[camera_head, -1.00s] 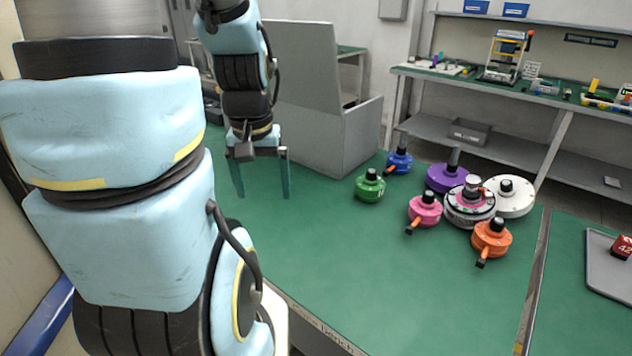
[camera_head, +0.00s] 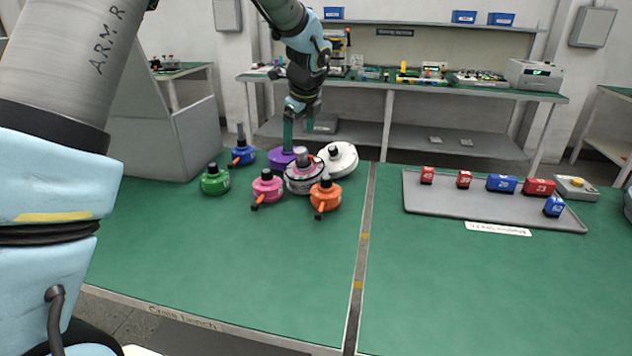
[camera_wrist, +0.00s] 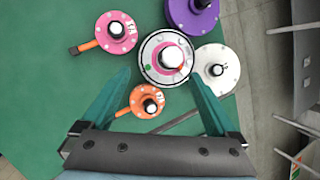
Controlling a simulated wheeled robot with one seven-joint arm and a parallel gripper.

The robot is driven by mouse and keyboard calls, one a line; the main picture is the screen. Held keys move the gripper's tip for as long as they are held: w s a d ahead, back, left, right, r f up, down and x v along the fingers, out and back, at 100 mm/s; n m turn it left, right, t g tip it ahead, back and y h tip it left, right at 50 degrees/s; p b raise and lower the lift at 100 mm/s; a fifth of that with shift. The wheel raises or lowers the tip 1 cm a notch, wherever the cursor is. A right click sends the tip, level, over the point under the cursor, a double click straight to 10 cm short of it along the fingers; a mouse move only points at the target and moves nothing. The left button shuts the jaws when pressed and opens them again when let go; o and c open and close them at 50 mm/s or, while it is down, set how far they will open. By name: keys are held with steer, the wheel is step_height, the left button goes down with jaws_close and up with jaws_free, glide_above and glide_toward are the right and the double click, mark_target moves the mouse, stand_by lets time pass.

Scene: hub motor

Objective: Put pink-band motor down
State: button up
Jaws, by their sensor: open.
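The pink-band motor (camera_head: 303,182) is a pale round disc with a pink ring around its hub. It stands upright on the green bench (camera_head: 230,270) amid the other motors. In the wrist view the pink-band motor (camera_wrist: 155,72) lies just past the fingertips, between their lines. My gripper (camera_head: 299,128) is open and empty, above and behind the motor cluster in the head view. In the wrist view my gripper (camera_wrist: 160,76) has both fingers spread wide, pointing toward the motor.
Close around stand a purple motor (camera_head: 276,161), white motor (camera_head: 344,160), orange motor (camera_head: 325,198) and pink motor (camera_head: 267,190). Green (camera_head: 214,183) and blue (camera_head: 243,155) motors stand left. A grey tray (camera_head: 450,207) with small boxes lies right. The front bench is clear.

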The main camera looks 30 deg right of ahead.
mark_target(305, 150)
steer(key=shift+m, duration=0.7)
steer(key=d+f, duration=0.1)
steer(key=w+d+f, duration=0.1)
steer(key=f, duration=0.1)
steer(key=d+f+p, duration=0.1)
steer(key=shift+w+f, duration=0.15)
steer(key=shift+f, duration=0.2)
steer(key=shift+w+p+x, duration=0.15)
steer(key=shift+p+x, duration=0.35)
steer(key=shift+x, duration=0.9)
steer(key=shift+w+p+x, duration=0.15)
steer(key=shift+p+x, duration=0.35)
steer(key=shift+x, duration=0.9)
steer(key=shift+a+r, duration=0.15)
steer(key=shift+a, duration=0.05)
jaws_close()
steer(key=shift+r, duration=0.15)
